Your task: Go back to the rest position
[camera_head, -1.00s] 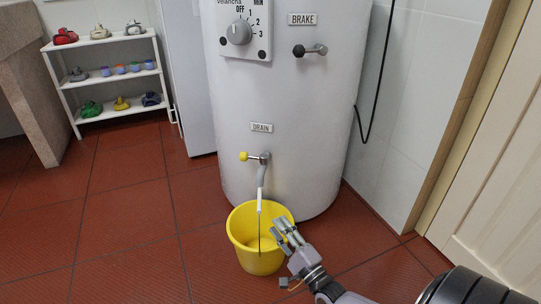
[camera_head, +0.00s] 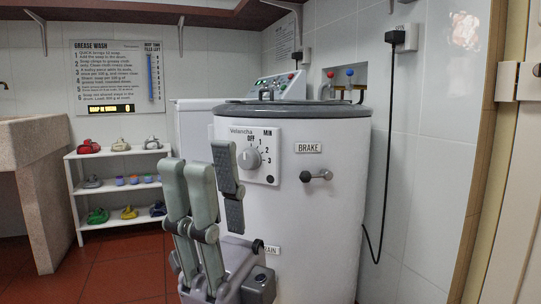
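My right gripper (camera_head: 209,160) stands upright in the lower middle of the head view, in front of the white drum washer (camera_head: 325,225). Two pale fingers are on the left and a dark padded finger is on the right. The fingers stand apart with nothing between them, so it looks open and empty. It hides part of the washer's lower left side and part of the drain label (camera_head: 272,250). My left gripper is not in view.
A white shelf (camera_head: 120,188) with several coloured items stands at the left, beside a stone basin (camera_head: 38,185). The control panel has a dial (camera_head: 249,158), with a brake knob (camera_head: 316,176) to its right. A black cable (camera_head: 386,140) hangs on the right wall. Red floor shows lower left.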

